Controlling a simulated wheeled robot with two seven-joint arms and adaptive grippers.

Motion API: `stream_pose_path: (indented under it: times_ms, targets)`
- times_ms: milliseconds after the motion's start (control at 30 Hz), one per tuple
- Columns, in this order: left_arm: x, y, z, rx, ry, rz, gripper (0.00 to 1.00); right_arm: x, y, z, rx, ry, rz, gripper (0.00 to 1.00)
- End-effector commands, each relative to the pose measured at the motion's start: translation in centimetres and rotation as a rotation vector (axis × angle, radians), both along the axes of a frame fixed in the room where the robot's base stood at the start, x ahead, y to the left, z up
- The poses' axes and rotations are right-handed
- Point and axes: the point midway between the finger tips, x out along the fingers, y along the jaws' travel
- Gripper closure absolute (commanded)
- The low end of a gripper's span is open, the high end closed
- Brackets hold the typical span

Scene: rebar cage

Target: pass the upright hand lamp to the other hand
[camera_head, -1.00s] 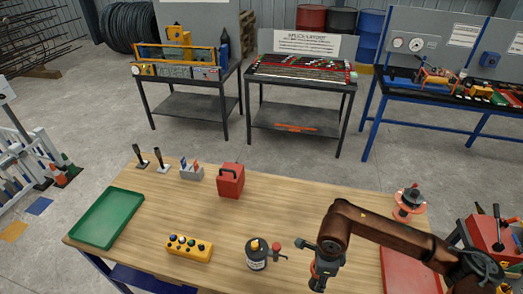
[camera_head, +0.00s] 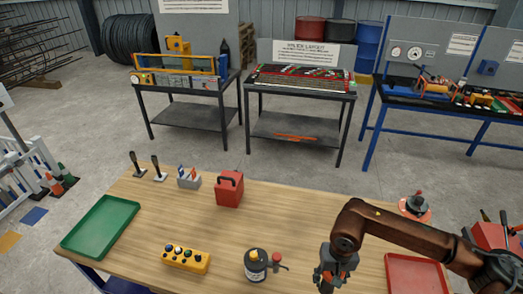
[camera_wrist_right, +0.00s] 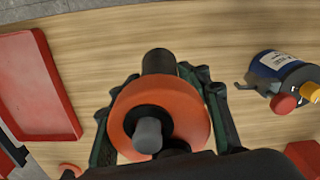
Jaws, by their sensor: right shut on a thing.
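My right gripper (camera_head: 335,272) is above the front right part of the table. In the right wrist view its two dark fingers (camera_wrist_right: 160,110) are shut around the hand lamp, which has a wide orange ring (camera_wrist_right: 188,98) with a black cylinder beyond it and a grey knob in its middle. In the head view the gripper mostly hides the lamp; only bits of orange show. I cannot tell whether the lamp's base is clear of the tabletop. My left gripper is not in view.
The wooden table (camera_head: 300,215) holds a green tray (camera_head: 100,225), yellow button box (camera_head: 186,259), red case (camera_head: 229,188), and a canister (camera_head: 256,265) left of the gripper. A red tray (camera_head: 415,272) lies to the right. The table's middle is clear.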

Motion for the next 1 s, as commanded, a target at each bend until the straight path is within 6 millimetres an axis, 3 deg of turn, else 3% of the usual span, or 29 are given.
stream_pose_path:
  times_ms: [367, 1000]
  targets:
    - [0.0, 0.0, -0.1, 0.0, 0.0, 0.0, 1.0, 0.4, 0.7, 0.7, 0.003, -0.004, 0.081, 0.91]
    - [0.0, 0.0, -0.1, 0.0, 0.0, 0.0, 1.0, 4.0, 12.7, 10.0, 0.001, -0.003, 0.603, 0.91]
